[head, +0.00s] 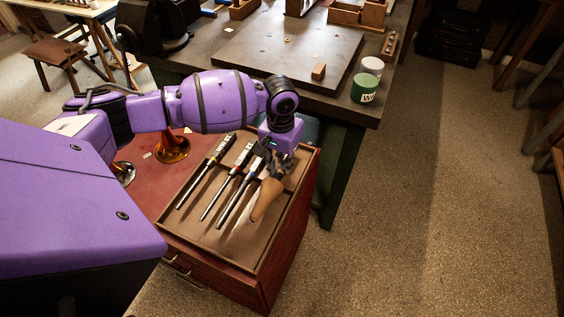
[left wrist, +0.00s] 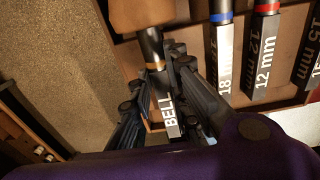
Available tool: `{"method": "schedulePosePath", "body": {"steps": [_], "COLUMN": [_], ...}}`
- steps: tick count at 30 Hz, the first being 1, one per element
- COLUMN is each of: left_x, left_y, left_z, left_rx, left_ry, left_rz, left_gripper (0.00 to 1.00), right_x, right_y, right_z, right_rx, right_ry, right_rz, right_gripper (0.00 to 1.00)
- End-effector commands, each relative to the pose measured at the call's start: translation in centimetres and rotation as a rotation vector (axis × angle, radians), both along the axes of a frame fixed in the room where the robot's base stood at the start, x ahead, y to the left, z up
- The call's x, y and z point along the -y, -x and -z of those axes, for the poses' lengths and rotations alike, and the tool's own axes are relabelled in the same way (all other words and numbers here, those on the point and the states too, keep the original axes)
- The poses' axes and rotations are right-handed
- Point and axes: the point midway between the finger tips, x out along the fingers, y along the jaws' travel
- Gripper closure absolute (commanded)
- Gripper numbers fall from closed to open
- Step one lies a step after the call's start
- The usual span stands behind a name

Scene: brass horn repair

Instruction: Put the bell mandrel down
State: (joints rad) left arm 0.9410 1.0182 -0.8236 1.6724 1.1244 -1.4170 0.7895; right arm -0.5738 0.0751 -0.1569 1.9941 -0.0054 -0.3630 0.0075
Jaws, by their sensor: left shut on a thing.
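The bell mandrel (head: 266,201) has a tan wooden head and a dark shaft with a white label. In the left wrist view its shaft (left wrist: 151,45) and "BELL" label show. My left gripper (head: 272,165) is shut on it near the labelled end; in the left wrist view its fingers (left wrist: 160,88) lie on both sides. The mandrel is over the right part of a brown lined tray (head: 188,239) on a red cabinet (head: 287,245), head toward the front. I cannot tell whether it touches the tray floor. My right gripper is not in view.
Several labelled rod mandrels (head: 206,171) lie in the tray, left of the bell mandrel. A dark workbench (head: 340,104) with green (head: 364,89) and white jars is behind. Floor on the right is clear.

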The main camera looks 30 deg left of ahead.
Motion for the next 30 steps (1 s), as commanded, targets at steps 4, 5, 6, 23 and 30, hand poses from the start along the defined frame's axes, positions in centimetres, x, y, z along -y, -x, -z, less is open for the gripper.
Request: {"method": "schedulePosePath", "body": {"steps": [4,5,6,23,30], "left_x": [0.0,0.0,0.0,0.0,-0.1], "left_y": [-0.1,-0.1,-0.1,0.0,0.0], "left_z": [0.3,0.3,0.5,0.9,-0.1], "left_rx": [0.002,0.003,0.003,0.000,0.001], "left_ry": [0.001,0.001,0.001,0.000,-0.001], "left_rz": [0.000,0.000,0.001,0.000,0.000], "left_gripper": [1.00,1.00,1.00,0.65,0.65], "right_x": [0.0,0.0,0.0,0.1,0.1], "right_y": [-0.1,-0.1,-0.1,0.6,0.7], "right_z": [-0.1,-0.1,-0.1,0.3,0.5], "right_rx": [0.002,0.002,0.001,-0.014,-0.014], "right_ry": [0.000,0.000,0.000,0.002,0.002], "right_rz": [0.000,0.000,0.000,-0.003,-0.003], "right_gripper": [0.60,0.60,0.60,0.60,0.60]}}
